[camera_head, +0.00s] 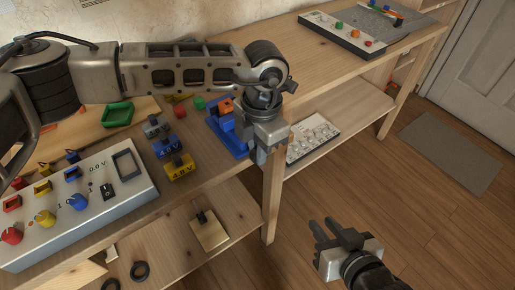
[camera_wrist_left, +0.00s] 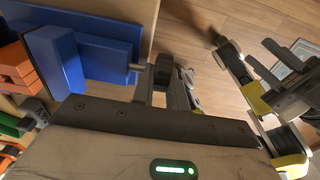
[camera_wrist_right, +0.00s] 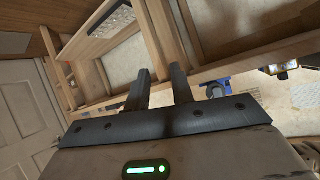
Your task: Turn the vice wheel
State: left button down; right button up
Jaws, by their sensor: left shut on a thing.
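The blue vice (camera_head: 233,143) stands at the front edge of the workbench, with an orange block (camera_head: 226,105) at its upper part. It fills the upper left of the left wrist view (camera_wrist_left: 97,57), where a short rod runs from it to the dark vice wheel (camera_wrist_left: 163,70). My left gripper (camera_head: 262,155) is at the vice's right side, shut on the wheel. The fingers hide part of the wheel, and the arm hides part of the vice in the head view. My right gripper (camera_head: 335,233) is open and empty over the floor, apart from the bench.
Grey, blue and yellow voltage blocks (camera_head: 173,145) stand left of the vice. A control panel (camera_head: 120,207) with knobs and a green tray (camera_head: 117,115) lie further left. A second bench (camera_head: 300,50) stands behind. The floor (camera_head: 370,170) at right is clear around a grey mat (camera_head: 449,150).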

pick_arm(q)
jog(key=g+y+b, duration=0.2)
jog(key=y+b, duration=0.1)
jog(key=shift+w+d+f+b, duration=0.2)
jog(key=shift+d+b, duration=0.1)
jog(key=shift+d+g+y+b, duration=0.1)
jog(key=shift+g+y+b, duration=0.6)
jog(key=shift+y+b, duration=0.15)
jog(key=shift+r+y, duration=0.15)
jog(key=shift+y, duration=0.1)
pick_arm(e)
jog(key=f, duration=0.3)
jog(key=shift+a+f+n, duration=0.25)
jog(key=shift+f+n, duration=0.05)
jog(key=shift+f, duration=0.1)
pick_arm(q)
jog(key=c, duration=1.7)
grip_release()
pick_arm(e)
jog(key=shift+r, duration=0.1)
